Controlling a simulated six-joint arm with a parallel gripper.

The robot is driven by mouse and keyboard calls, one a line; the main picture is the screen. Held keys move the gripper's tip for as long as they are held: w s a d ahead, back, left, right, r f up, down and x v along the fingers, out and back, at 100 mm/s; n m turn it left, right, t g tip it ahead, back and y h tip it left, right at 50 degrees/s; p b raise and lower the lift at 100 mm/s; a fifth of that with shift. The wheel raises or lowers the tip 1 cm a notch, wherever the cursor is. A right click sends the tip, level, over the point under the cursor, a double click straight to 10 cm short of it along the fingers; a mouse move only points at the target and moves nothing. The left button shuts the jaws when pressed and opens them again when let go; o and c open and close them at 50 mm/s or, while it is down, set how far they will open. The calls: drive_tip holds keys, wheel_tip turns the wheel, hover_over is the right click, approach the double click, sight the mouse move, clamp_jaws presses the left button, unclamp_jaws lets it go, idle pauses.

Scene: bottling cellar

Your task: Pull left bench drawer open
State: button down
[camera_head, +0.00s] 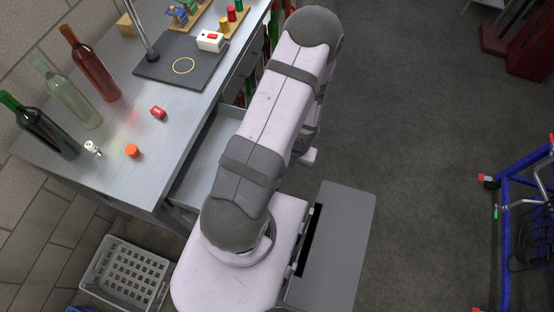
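The grey workbench (130,170) runs from lower left to the top of the head view. Its left drawer (206,160), nearest the lower corner of the bench, stands out past the bench's front edge. Its pale inside shows and looks empty where visible. The drawer's front and handle are hidden behind my arm, so I cannot tell how far out it is. My arm reaches up over it and bends at the top. My gripper is hidden behind the arm, so its contact with the drawer cannot be seen.
Bottles (65,95) stand on the bench with a red cap (158,113), an orange cap (133,151) and a dark stand base (183,68). A grey crate (124,272) is on the floor at lower left. A blue cart (507,225) stands far right. Floor between is clear.

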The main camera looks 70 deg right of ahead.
drive_tip(key=shift+d, duration=0.1)
drive_tip(key=c, duration=1.8)
unclamp_jaws()
drive_tip(key=shift+c, duration=0.2)
drive_tip(key=shift+r, duration=0.15)
wheel_tip(320, 180, up, 7)
drive_tip(key=s+p, duration=0.1)
drive_tip(key=p, duration=0.3)
drive_tip(key=shift+s+p, duration=0.15)
drive_tip(key=shift+p, duration=0.2)
